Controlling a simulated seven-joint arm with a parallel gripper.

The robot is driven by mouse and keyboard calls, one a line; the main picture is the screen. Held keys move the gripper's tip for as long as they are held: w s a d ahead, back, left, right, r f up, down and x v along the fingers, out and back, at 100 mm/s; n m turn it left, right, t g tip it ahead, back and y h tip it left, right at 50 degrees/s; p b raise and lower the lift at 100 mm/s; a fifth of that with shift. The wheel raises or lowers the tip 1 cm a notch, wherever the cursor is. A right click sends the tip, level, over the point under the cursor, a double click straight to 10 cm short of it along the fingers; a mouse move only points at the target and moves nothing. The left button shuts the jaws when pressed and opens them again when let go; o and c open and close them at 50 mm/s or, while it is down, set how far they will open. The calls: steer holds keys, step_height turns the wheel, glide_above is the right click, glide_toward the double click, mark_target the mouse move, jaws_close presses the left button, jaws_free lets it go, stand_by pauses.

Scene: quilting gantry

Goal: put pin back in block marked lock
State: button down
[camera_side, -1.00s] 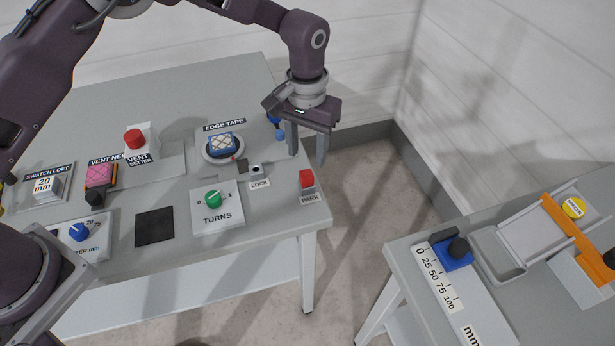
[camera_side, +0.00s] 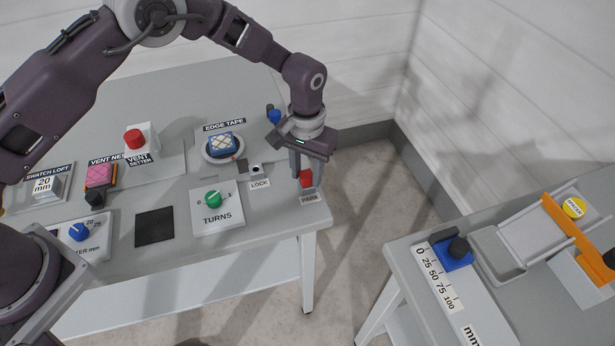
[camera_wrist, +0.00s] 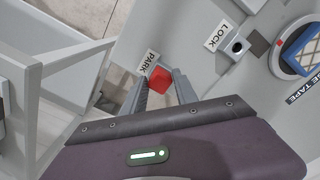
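The red-headed pin (camera_side: 305,178) stands at the block marked PARK, near the right front corner of the table. It also shows in the wrist view (camera_wrist: 160,79). My gripper (camera_side: 307,176) points down over it, open, with one finger on each side of the red head. In the wrist view (camera_wrist: 161,80) gaps seem to show between fingers and head; whether either touches is hard to tell. The block marked LOCK (camera_wrist: 238,46) has a dark, empty-looking round hole in its top. It sits left of PARK in the side view (camera_side: 256,169).
The TURNS panel with a green knob (camera_side: 213,199) lies left of PARK. The EDGE TAPE disc with a blue patterned block (camera_side: 221,144) stands behind LOCK. A second table (camera_side: 400,262) stands at the right across a floor gap. Table between LOCK and PARK looks clear.

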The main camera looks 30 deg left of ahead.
mark_target(307, 173)
steer(key=shift+r, duration=0.15)
steer(key=shift+r, duration=1.9)
steer(key=s+a+r, duration=0.1)
steer(key=a+r, duration=0.4)
steer(key=a, duration=0.7)
steer(key=shift+s+a, duration=0.2)
steer(key=shift+s, duration=0.2)
steer(key=shift+f, duration=2.9)
steer(key=shift+f, duration=1.6)
